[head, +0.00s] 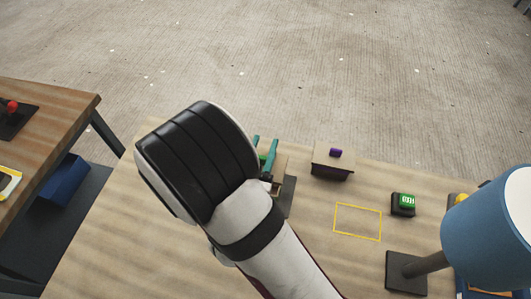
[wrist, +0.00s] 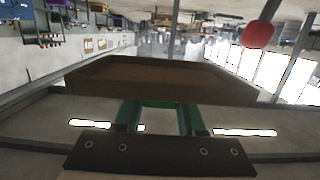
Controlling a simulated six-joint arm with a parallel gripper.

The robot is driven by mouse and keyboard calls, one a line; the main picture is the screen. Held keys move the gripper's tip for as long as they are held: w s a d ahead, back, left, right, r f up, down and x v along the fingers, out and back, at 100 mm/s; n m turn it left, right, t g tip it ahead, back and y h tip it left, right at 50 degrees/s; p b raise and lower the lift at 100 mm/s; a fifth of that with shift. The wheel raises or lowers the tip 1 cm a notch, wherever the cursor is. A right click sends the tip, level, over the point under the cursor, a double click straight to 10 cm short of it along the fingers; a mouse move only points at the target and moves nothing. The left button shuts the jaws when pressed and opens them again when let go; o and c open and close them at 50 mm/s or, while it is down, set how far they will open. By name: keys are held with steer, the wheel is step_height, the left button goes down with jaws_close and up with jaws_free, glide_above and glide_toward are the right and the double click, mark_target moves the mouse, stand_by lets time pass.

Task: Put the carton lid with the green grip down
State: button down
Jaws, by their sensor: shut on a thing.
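My gripper (head: 265,150) is over the wooden table, with its two teal fingers partly hidden behind my arm in the head view. In the wrist view my gripper (wrist: 158,116) is shut on the green grip (wrist: 158,104) of the carton lid. The lid (wrist: 160,82) is a wide brown panel that spans most of that view beyond the fingers. In the head view only a small tan part of the lid (head: 281,163) shows. Whether it touches anything below cannot be told.
A dark plate (head: 288,196) lies beside my gripper. A carton with a purple grip (head: 334,154) stands to the right. A yellow outlined rectangle (head: 357,238) is empty. A green button (head: 406,201) and a blue lamp (head: 484,232) are further right.

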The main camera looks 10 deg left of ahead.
steer(key=shift+r, duration=0.75)
steer(key=w+d+r+m+h, duration=0.2)
steer(key=w+d+r, duration=0.1)
steer(key=d+r, duration=0.8)
steer(key=w+d+r+m+h, duration=0.1)
steer(key=w+d+r+h, duration=0.2)
steer(key=d+r, duration=0.8)
steer(key=s+a+f+n+y, duration=0.1)
steer(key=s+a+f, duration=0.1)
steer(key=a+f, duration=0.5)
steer(key=s+a+f+n+y, duration=0.1)
steer(key=s+a+f+y, duration=0.1)
steer(key=a+f, duration=0.5)
steer(key=s+a+f+n+y, duration=0.1)
steer(key=s+a+f+y, duration=0.1)
steer(key=a+f, duration=0.6)
steer(key=shift+f, duration=0.2)
step_height(320, 180, down, 10)
steer(key=shift+r, duration=0.2)
